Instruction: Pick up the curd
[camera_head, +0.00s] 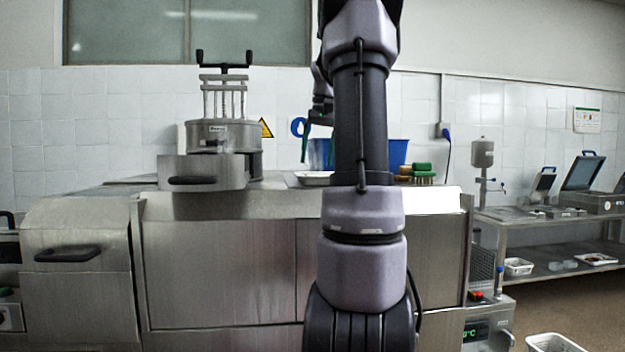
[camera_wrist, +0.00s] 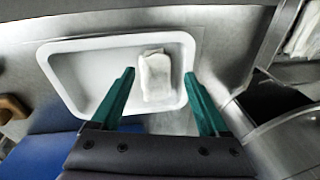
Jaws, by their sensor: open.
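The curd (camera_wrist: 155,76) is a white block lying in a white tray (camera_wrist: 75,45), in the right half of the tray in the wrist view. My gripper (camera_wrist: 160,76) is open, with a green finger on each side of the curd in that view and no visible contact. How far above the curd the fingertips are, I cannot tell. In the head view the tray (camera_head: 313,178) shows as a thin white edge on the steel counter, partly behind my arm. My gripper (camera_head: 318,150) hangs there near the tray. The curd cannot be made out in the head view.
A blue container (camera_head: 398,153) stands behind my arm on the counter (camera_head: 270,203), with green-topped brushes (camera_head: 422,172) at its right. A steel press machine (camera_head: 222,135) stands to the left. A side table (camera_head: 545,228) with devices is at the far right.

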